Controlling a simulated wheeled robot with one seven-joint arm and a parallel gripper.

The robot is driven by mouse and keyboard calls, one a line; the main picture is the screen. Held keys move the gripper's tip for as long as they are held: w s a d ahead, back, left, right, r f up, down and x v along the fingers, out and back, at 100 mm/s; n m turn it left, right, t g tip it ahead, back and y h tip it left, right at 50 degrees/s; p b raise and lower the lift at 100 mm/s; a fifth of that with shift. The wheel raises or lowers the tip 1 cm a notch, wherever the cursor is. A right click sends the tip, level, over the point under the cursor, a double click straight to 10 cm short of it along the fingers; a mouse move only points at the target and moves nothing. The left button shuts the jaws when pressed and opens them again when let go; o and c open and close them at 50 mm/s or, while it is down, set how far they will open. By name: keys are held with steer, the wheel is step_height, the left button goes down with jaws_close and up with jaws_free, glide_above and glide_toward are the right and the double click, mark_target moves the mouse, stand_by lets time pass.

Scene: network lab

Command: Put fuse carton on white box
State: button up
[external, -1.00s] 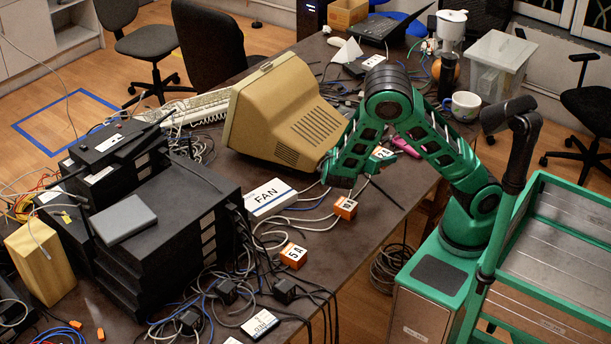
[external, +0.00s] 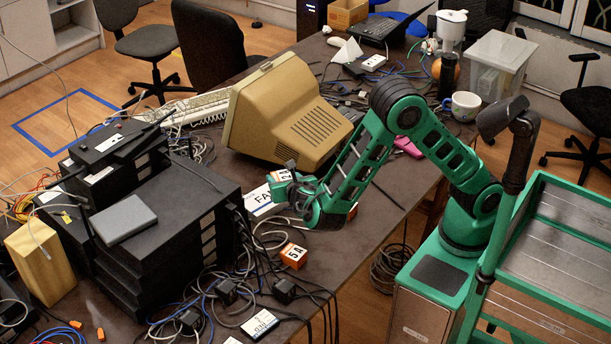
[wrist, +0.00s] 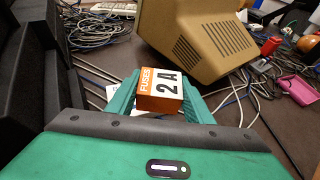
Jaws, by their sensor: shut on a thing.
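The fuse carton (external: 281,175), orange and white and marked 2 A, is between the fingers of my gripper (external: 288,188). In the wrist view the carton (wrist: 160,92) shows its FUSES and 2A labels, with a green finger on each side. The white box (external: 262,197), marked FAN, lies on the table beside the black equipment stack. My gripper and the carton overlap its far right part in the external view. I cannot tell whether the carton touches it. In the wrist view the white box is mostly hidden behind the gripper and carton.
An orange 5 A carton (external: 293,256) stands on the table in front, and another orange carton (external: 352,211) is partly hidden behind my arm. The beige monitor (external: 285,110) stands behind, the black equipment stack (external: 165,235) at left. Cables surround the white box.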

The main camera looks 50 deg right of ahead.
steer(key=a+r+n+t+y, duration=0.1)
steer(key=a+r+n+y, duration=0.1)
steer(key=a, duration=0.5)
glide_above(267, 196)
step_height(267, 196, down, 7)
steer(key=shift+r, duration=0.1)
steer(key=shift+w+f, duration=0.1)
steer(key=shift+f, duration=2)
steer(key=o, duration=1.1)
steer(key=shift+f, duration=0.1)
steer(key=v, duration=1.2)
steer(key=shift+d, duration=0.2)
